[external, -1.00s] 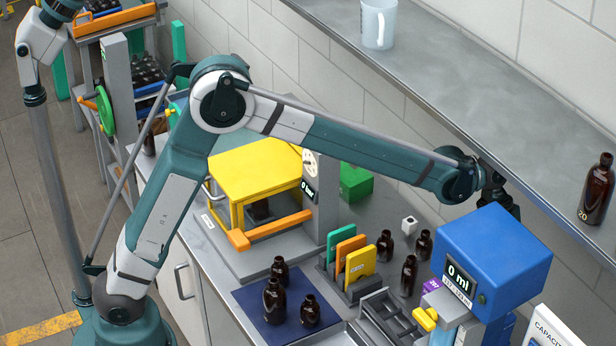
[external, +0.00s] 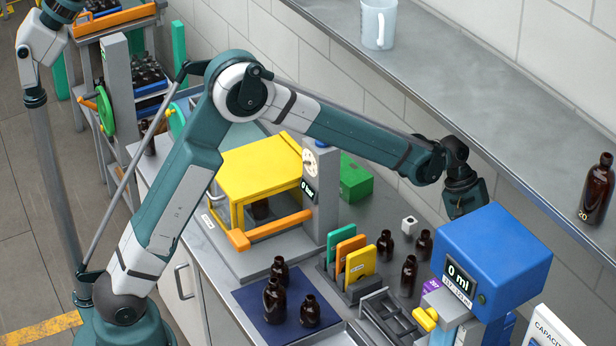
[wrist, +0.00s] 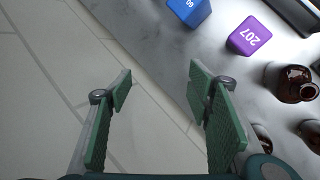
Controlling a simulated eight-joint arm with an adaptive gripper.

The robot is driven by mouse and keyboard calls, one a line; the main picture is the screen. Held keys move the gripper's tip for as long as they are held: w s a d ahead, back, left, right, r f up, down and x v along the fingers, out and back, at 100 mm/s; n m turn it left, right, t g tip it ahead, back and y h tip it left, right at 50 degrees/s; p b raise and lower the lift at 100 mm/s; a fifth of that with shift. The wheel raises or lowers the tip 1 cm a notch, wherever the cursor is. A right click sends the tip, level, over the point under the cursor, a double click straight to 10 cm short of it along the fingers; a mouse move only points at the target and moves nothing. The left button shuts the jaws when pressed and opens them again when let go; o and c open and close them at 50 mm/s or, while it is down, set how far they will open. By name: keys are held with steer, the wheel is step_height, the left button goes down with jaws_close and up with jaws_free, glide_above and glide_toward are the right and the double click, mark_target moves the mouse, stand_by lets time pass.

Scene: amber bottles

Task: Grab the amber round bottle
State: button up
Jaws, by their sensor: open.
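Several amber round bottles are in the external view. Three stand on a dark blue mat, one of them this bottle (external: 274,300). Three more stand to the right by the coloured plates, such as this bottle (external: 408,276). One with a number label (external: 597,190) stands on the shelf. In the wrist view, amber bottles (wrist: 296,84) show at the right edge, outside my fingers. My gripper (wrist: 160,90) is open and empty, with pale tiles between its green pads. In the external view it hangs behind the blue dispenser, which may hide its fingertips.
The blue dispenser box (external: 490,258) reads 0 ml. A yellow press (external: 255,175), coloured plates (external: 358,262) and a green box (external: 355,182) crowd the counter. A grey shelf (external: 470,95) carries a beaker (external: 378,22). A purple cube (wrist: 249,37) and blue cube (wrist: 189,10) show in the wrist view.

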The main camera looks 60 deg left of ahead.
mark_target(421, 237)
steer(key=w+a+f+m+t, duration=0.15)
steer(key=a+f+m, duration=0.3)
steer(key=a, duration=0.55)
steer(key=w+a+f+m, duration=0.3)
steer(key=a+m, duration=0.2)
steer(key=a, duration=0.4)
steer(key=s+a+m+b, duration=0.1)
steer(key=s+a+m, duration=0.1)
steer(key=s+a+f+m+y+b, duration=0.1)
steer(key=s+a+m, duration=0.1)
steer(key=s+a+f+m+y+b, duration=0.1)
steer(key=s+a+m+b, duration=0.1)
steer(key=shift+t, duration=0.25)
steer(key=shift+s+a, duration=0.2)
steer(key=shift+s, duration=0.15)
steer(key=shift+x, duration=1.25)
steer(key=shift+x, duration=2.65)
